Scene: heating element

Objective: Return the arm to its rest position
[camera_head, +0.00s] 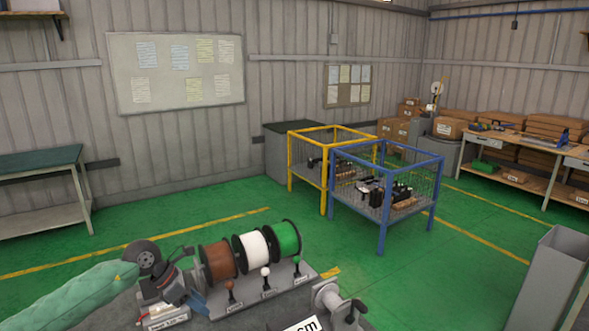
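My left arm (75,295), in a pale green cover, comes in from the lower left. Its dark round wrist joint shows at its end. My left gripper (178,292) points down at the left end of a grey spool stand (312,278), close to a blue piece and a white labelled box. Its fingertips are too small and overlapped to tell if they are open or shut, or if they touch anything. My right gripper is not in view.
Brown (218,261), white (251,252) and green (286,239) spools stand on the stand, with small levers before them. Yellow (323,175) and blue (383,215) wire cages stand beyond. A grey bin (545,280) is at right. Green floor between is clear.

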